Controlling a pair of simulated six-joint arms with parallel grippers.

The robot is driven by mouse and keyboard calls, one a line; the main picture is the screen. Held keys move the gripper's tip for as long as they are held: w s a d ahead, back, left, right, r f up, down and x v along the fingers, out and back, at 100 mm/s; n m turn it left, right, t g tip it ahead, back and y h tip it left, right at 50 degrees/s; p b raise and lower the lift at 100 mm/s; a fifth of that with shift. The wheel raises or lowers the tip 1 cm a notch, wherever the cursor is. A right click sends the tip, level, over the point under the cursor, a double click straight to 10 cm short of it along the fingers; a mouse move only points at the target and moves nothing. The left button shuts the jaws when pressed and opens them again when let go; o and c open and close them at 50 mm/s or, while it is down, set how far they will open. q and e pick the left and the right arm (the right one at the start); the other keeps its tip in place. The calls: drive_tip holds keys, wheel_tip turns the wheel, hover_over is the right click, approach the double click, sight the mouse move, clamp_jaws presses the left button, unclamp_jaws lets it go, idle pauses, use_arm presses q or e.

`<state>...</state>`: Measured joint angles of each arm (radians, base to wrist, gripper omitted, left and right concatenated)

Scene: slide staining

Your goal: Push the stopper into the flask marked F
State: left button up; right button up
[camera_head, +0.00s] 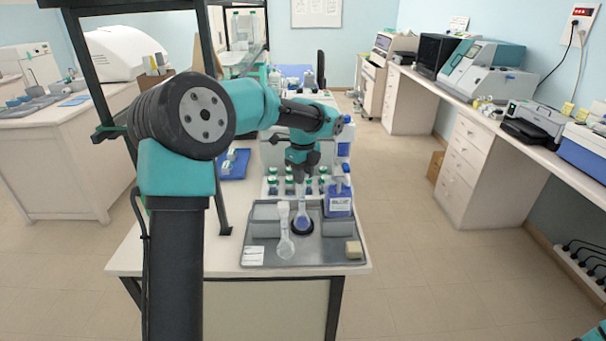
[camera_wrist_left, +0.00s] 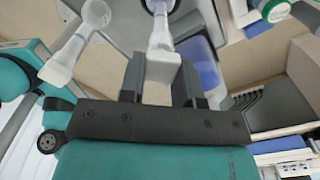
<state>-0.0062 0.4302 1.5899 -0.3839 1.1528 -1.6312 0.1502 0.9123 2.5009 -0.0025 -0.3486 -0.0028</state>
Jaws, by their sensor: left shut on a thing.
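The flask with blue liquid (camera_head: 303,224) stands upright in a dark ring on the grey tray. Its body also shows at the top of the left wrist view (camera_wrist_left: 160,6). No letter F is readable on it. My left gripper (camera_head: 302,178) is right above this flask's neck, pointing down. In the left wrist view the gripper (camera_wrist_left: 160,88) is shut on a pale stopper (camera_wrist_left: 162,66). The stopper is in line with the flask's neck; I cannot tell how deep it sits. My right gripper is out of view.
A clear flask (camera_head: 285,247) stands close by, left of the blue one. Several green-capped bottles (camera_head: 290,187) stand behind.

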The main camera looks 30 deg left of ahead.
use_arm(q)
drive_tip(key=shift+f, duration=0.6)
idle(0.9)
drive_tip(key=o, duration=1.4)
drive_tip(key=shift+o, duration=0.2)
drive_tip(key=shift+r, duration=0.15)
drive_tip(key=shift+r, duration=2.85)
drive_tip(key=shift+c, duration=0.5)
clamp_jaws()
